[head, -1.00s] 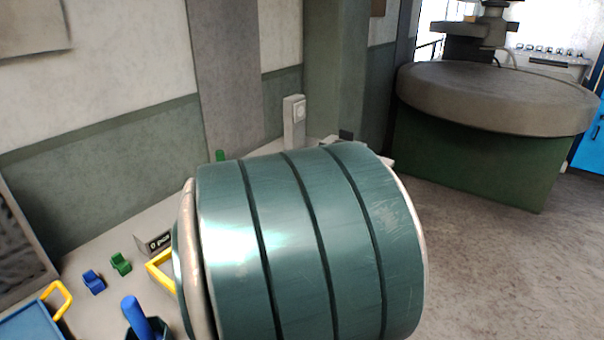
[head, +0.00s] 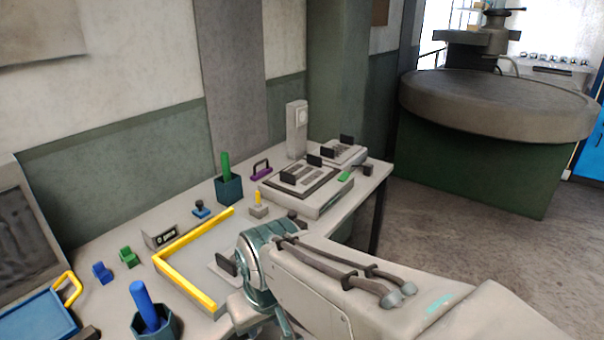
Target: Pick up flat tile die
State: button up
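A flat grey plate with an upright dark handle (head: 226,264) lies on the grey bed inside the yellow corner frame, right beside my arm's teal joint. Similar dark-handled flat plates sit on the grey stepped block (head: 305,207) at the back right of the bench. I cannot tell from their shapes which one is the flat tile die. My arm reaches in from the lower right. The end of my arm is low near the front of the yellow frame, mostly hidden behind its own links. My gripper's fingers cannot be made out.
The yellow frame (head: 187,278) has raised edges. Dark cups hold a blue tool (head: 144,305) and a green tool (head: 225,165). Small blue and green blocks (head: 128,257) stand left. A purple handle (head: 261,168) lies behind. Open floor lies right of the bench (head: 376,183).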

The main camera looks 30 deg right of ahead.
aim_at(299, 177)
jog(key=k, duration=0.2)
jog(key=z, duration=1.15)
jog(key=i, duration=0.75)
jog(key=z, duration=0.5)
jog(key=k, duration=1.2)
jog(key=z, duration=0.85)
jog(key=i, duration=1.95)
jog(key=u, duration=1.15)
jog(key=i, duration=1)
jog(key=u, duration=1)
